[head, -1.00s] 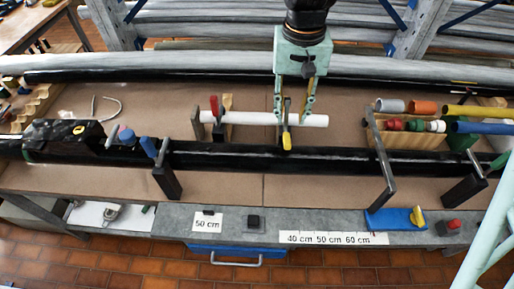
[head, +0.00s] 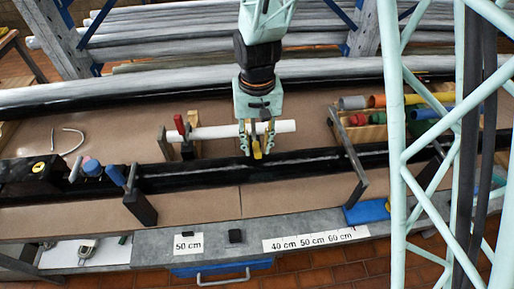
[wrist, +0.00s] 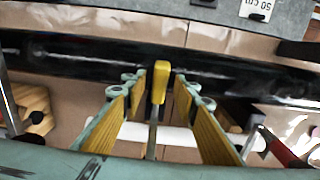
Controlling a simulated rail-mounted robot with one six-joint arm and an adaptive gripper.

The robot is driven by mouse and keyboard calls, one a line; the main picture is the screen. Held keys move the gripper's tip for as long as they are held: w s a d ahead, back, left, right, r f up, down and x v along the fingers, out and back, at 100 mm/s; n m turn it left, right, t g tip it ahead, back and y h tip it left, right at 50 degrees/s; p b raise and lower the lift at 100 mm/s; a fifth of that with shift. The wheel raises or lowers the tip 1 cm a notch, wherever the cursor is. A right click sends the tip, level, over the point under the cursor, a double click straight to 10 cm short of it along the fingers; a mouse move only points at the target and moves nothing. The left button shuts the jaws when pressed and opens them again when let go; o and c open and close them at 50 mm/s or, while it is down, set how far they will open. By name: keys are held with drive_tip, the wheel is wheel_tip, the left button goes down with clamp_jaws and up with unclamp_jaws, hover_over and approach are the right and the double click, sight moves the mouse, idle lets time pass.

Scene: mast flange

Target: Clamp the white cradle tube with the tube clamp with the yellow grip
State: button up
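The white cradle tube (head: 215,132) lies horizontally above the bench, and part of it shows below my fingers in the wrist view (wrist: 175,134). The tube clamp's yellow grip (head: 257,149) hangs in front of the tube near its right end; in the wrist view the yellow grip (wrist: 160,80) stands between my fingertips. My gripper (head: 256,150) points down over the tube. Its yellow-padded fingers (wrist: 162,90) are apart, with a visible gap on each side of the grip. The fingers partly hide the clamp's jaw, so I cannot tell how it sits on the tube.
A red-handled clamp (head: 180,125) is at the tube's left end. A black pipe (head: 290,165) runs along the bench in front. A dark upright clamp (head: 350,160) stands to the right, near coloured tubes (head: 390,100). My lattice structure hides the right side.

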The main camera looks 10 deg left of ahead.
drive_tip(key=shift+f, duration=0.65)
drive_tip(key=shift+c, duration=0.8)
clamp_jaws()
